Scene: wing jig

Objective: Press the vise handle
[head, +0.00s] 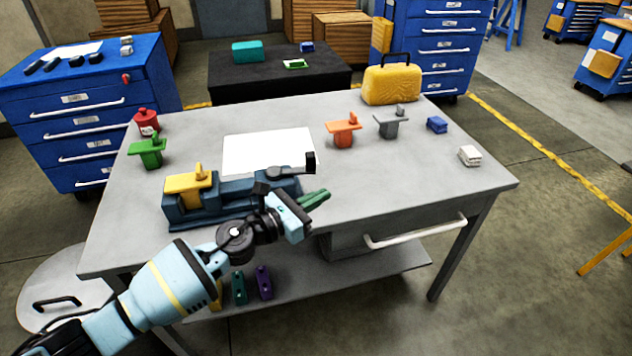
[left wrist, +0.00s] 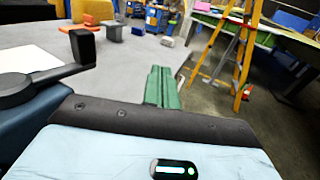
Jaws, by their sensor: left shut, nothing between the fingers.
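The dark blue vise (head: 215,208) stands at the front left of the grey table, with a yellow part (head: 186,183) at its left end. Its black handle (head: 288,174) lies roughly level over the right end and has an upright knob. In the left wrist view the handle (left wrist: 45,82) is at the left, its knob a little left of my fingers. My left gripper (head: 318,198) has green fingers, shut and empty, just right of the vise and in front of the handle knob. The fingers (left wrist: 162,86) also show in the left wrist view, apart from the handle. My right gripper is out of view.
A white sheet (head: 268,150) lies behind the vise. The table's right front is clear.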

